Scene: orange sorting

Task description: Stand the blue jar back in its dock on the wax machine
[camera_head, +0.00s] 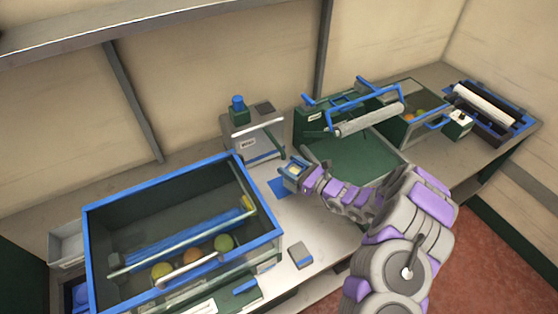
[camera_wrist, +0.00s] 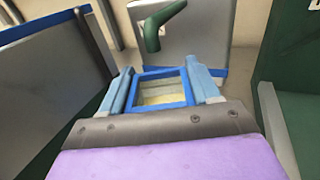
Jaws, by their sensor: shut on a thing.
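My gripper (camera_wrist: 160,69) is shut on the blue jar (camera_wrist: 163,106), a square blue-rimmed container with pale yellow inside. The jar sits upright or nearly so between the two light-blue fingers. In the head view, my gripper (camera_head: 291,170) and the jar are in front of the grey wax machine (camera_head: 243,143), a little to its right. The machine has a blue-topped green part above and a blue strip low on its front. In the wrist view, the machine (camera_wrist: 205,40) stands just ahead, with a green spout (camera_wrist: 165,22) above and beyond the jar. The jar's underside is hidden.
A large blue-rimmed bin (camera_head: 185,180) with several fruits stands at left. A green machine with a roller (camera_head: 368,118) is at right. A small grey block (camera_head: 300,254) is nearer the front edge.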

